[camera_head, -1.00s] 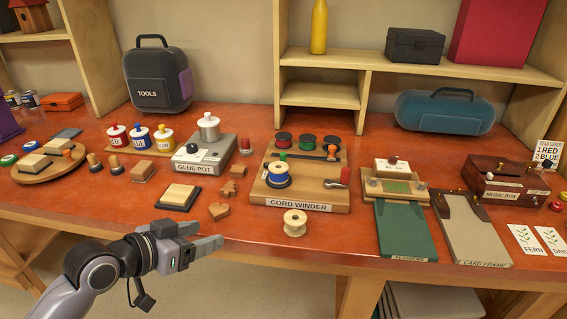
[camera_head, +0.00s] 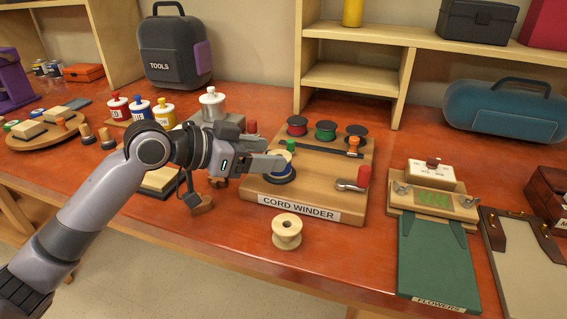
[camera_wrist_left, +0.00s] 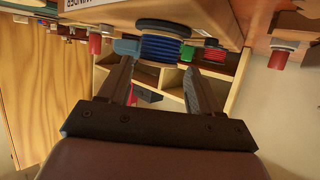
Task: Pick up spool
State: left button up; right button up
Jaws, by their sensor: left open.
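A pale wooden spool (camera_head: 287,231) with no cord stands upright on the table in front of the cord winder (camera_head: 322,201). A blue-wound spool (camera_head: 281,178) sits on the winder's left side, partly hidden by my left gripper (camera_head: 279,160). My left gripper is open, its fingers level with the blue spool. In the left wrist view, the blue spool (camera_wrist_left: 160,47) lies just beyond and between the spread fingertips (camera_wrist_left: 158,66). I cannot tell whether they touch it. The green knob (camera_wrist_left: 126,46) shows beside it. My right gripper is not in view.
Red (camera_head: 297,126), green (camera_head: 326,131) and dark (camera_head: 357,131) spools stand at the winder's back. A red-handled crank (camera_head: 356,180) is at its right. Table around the pale spool is clear.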

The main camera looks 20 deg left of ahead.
pick_arm(q)
jog(key=x, duration=0.4)
jog(key=shift+d+f, duration=0.2)
jog(key=shift+f, duration=0.25)
jog(key=shift+w+d+f, duration=0.15)
jog(key=shift+w+d, duration=0.05)
jog(key=c, duration=0.7)
